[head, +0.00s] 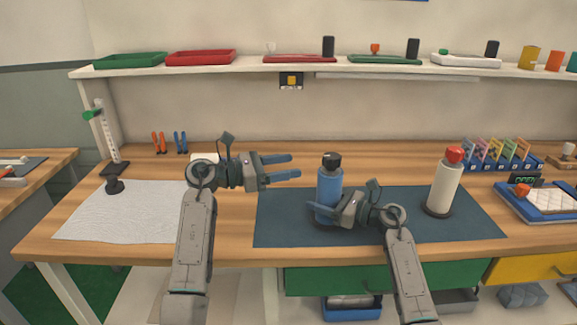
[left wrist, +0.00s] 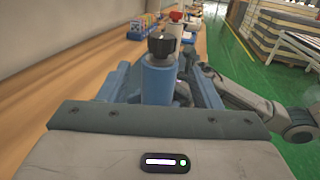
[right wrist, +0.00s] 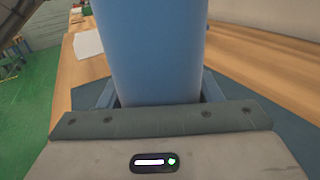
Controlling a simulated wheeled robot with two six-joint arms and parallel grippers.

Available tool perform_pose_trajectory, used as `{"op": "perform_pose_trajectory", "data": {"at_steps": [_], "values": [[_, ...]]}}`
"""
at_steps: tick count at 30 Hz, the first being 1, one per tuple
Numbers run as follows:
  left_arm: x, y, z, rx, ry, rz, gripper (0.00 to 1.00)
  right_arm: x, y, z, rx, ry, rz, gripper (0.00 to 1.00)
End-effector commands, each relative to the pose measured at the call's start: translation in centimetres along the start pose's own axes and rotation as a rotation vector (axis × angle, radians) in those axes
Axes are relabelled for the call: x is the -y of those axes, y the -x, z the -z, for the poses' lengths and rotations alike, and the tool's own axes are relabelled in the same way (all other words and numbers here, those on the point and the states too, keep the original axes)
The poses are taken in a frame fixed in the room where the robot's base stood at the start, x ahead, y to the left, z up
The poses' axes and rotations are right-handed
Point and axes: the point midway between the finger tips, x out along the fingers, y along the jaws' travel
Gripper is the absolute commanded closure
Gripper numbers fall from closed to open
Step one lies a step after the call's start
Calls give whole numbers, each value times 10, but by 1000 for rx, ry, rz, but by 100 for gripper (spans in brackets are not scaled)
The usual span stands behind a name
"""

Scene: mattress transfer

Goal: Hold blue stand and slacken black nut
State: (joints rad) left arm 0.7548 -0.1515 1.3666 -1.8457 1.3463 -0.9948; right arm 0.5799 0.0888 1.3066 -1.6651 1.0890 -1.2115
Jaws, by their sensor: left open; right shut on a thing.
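The blue stand (head: 328,186) is an upright bottle-like cylinder on the dark mat, with the black nut (head: 331,160) as a ribbed cap on its top. My right gripper (head: 324,207) is shut around the lower part of the stand; the stand also fills the right wrist view (right wrist: 152,55). My left gripper (head: 296,166) is open and empty, level with the top of the stand and to its left, its fingers pointing at it. In the left wrist view the nut (left wrist: 161,44) shows ahead, roughly between the open fingers, apart from them.
A white bottle with a red cap (head: 442,186) stands on the dark mat (head: 285,228) to the right. A white sheet (head: 130,215) lies at the left. Pen racks (head: 495,153) and a blue tray (head: 545,211) are at the right. A shelf (head: 250,71) runs above the bench.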

Motion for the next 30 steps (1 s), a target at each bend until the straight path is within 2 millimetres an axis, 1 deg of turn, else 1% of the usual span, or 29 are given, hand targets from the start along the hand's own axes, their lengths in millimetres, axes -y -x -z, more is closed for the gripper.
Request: {"op": "perform_pose_trajectory", "data": {"at_steps": [1, 4, 8, 13, 20, 26, 30], "values": [[0, 0, 0, 0, 0, 0, 41, 0, 0, -3, 4, 3, 0, 96], [-1, -1, 0, -2, 0, 7, 41, 0, 0, -3, 4, 3, 0, 96], [-9, -5, 2, -15, 2, 51, 41, 0, 0, -3, 4, 3, 0, 96], [-24, -11, 5, -33, 3, 162, 41, 0, 0, -3, 4, 3, 0, 96], [-38, -10, 2, -21, 5, 301, 41, 0, 0, -3, 4, 3, 0, 96], [-42, -8, -1, -3, 4, 359, 41, 0, 0, -3, 4, 3, 0, 96], [-39, -15, -2, 2, 2, 370, 41, 0, 0, -3, 4, 3, 0, 96]]}}
